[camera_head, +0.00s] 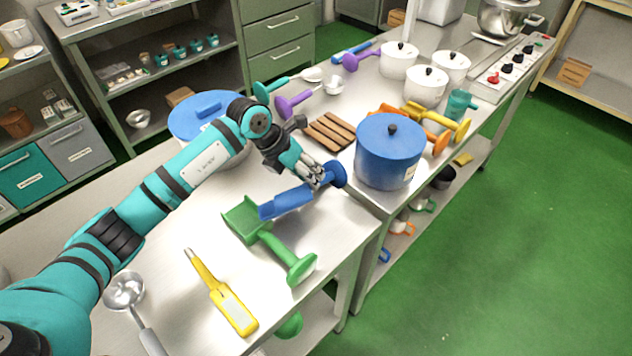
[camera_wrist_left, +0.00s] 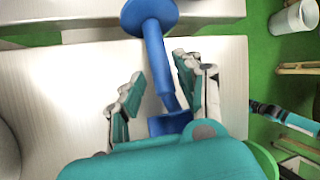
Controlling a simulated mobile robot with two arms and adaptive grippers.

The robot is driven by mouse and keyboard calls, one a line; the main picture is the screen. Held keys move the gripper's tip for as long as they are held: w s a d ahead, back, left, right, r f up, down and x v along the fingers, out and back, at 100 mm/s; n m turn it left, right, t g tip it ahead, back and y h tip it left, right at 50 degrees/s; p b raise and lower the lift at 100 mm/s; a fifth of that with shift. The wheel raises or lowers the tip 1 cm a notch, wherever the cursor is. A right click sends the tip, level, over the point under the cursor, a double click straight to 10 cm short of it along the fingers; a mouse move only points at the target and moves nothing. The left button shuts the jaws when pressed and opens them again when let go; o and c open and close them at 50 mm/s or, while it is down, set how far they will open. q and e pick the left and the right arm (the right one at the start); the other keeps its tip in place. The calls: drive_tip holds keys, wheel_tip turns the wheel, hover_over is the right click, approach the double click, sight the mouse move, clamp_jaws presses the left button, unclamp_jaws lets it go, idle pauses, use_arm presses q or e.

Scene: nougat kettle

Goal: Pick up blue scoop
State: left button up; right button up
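The blue scoop (camera_head: 284,203) lies on the metal table with its disc-shaped handle end pointing toward the blue pot. In the left wrist view the blue scoop (camera_wrist_left: 154,52) runs between the two fingers, its disc end beyond them and its scoop end partly hidden by my gripper. My left gripper (camera_head: 316,178) is at the scoop's handle. Its fingers (camera_wrist_left: 160,76) are spread on either side of the handle, with a gap visible on the left side. Whether the right finger touches the handle is unclear. My right gripper is not in view.
A green scoop (camera_head: 267,235) lies close in front of the blue scoop. A blue pot (camera_head: 389,152) and a wooden rack (camera_head: 340,130) stand beyond the handle. A yellow thermometer (camera_head: 224,297) and a ladle (camera_head: 126,291) lie nearer. Another blue-lidded pot (camera_head: 190,113) stands behind my left arm.

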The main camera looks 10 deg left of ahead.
use_arm(q)
drive_tip(key=shift+x, duration=1.5)
clamp_jaws()
drive_tip(key=shift+r, duration=0.1)
drive_tip(key=shift+r, duration=0.1)
